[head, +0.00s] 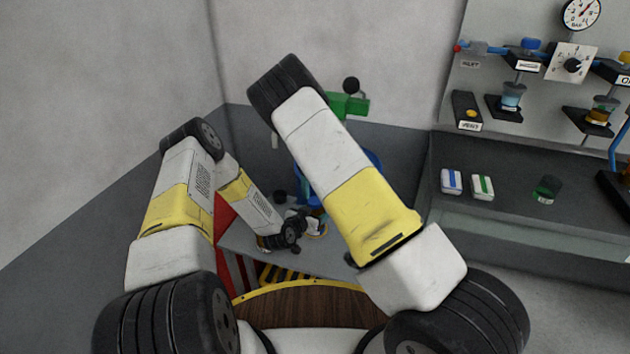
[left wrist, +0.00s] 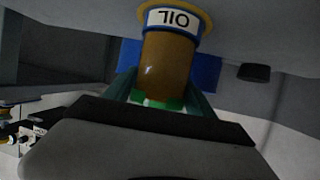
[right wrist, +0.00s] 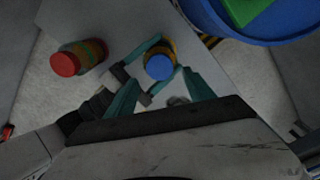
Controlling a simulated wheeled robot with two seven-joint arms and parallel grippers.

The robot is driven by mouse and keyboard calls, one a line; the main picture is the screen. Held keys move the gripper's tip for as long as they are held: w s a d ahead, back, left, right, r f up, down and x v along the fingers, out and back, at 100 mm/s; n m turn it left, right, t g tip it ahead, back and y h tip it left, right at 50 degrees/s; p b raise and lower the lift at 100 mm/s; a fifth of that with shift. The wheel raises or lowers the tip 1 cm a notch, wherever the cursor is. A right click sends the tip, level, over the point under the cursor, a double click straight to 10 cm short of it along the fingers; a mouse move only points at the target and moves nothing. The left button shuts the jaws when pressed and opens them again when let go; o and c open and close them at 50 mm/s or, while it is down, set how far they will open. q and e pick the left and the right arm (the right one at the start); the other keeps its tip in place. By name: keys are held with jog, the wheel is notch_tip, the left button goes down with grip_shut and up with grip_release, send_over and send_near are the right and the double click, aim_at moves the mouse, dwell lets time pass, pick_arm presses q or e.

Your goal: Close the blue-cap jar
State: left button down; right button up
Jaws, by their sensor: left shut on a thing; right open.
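The amber jar (left wrist: 167,65) with an OIL label stands on a yellow ring, seen upside down in the left wrist view. My left gripper (left wrist: 160,92) is shut around its body from the side. In the right wrist view the jar's blue cap (right wrist: 159,67) sits on top, between the teal fingers of my left gripper (right wrist: 168,58). I cannot tell how tight the cap is. My right gripper (right wrist: 160,90) is open above and beside the jar, with nothing between its fingers.
A red-capped jar (right wrist: 66,64) stands on the same grey table (right wrist: 115,22), left of the blue cap. A blue drum (right wrist: 212,18) with a green part is close at the upper right. A bench (head: 510,215) with small items stands at the right.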

jog(key=n, duration=0.5)
jog(key=shift+r, duration=0.1)
jog(key=n, duration=0.4)
jog(key=shift+r+n, duration=0.15)
jog(key=shift+n, duration=0.25)
jog(key=n, duration=0.7)
jog(key=shift+r, duration=0.3)
jog(key=n, duration=0.4)
jog(key=shift+r+n, duration=0.2)
jog(key=shift+n, duration=0.2)
jog(key=n, duration=0.4)
jog(key=shift+r, duration=0.2)
jog(key=n, duration=0.4)
jog(key=shift+w+r, duration=0.1)
jog(key=shift+r, duration=0.1)
jog(key=n, duration=0.3)
jog(key=shift+a+r+n, duration=0.1)
jog(key=shift+r+n, duration=0.05)
jog(key=shift+n, duration=0.25)
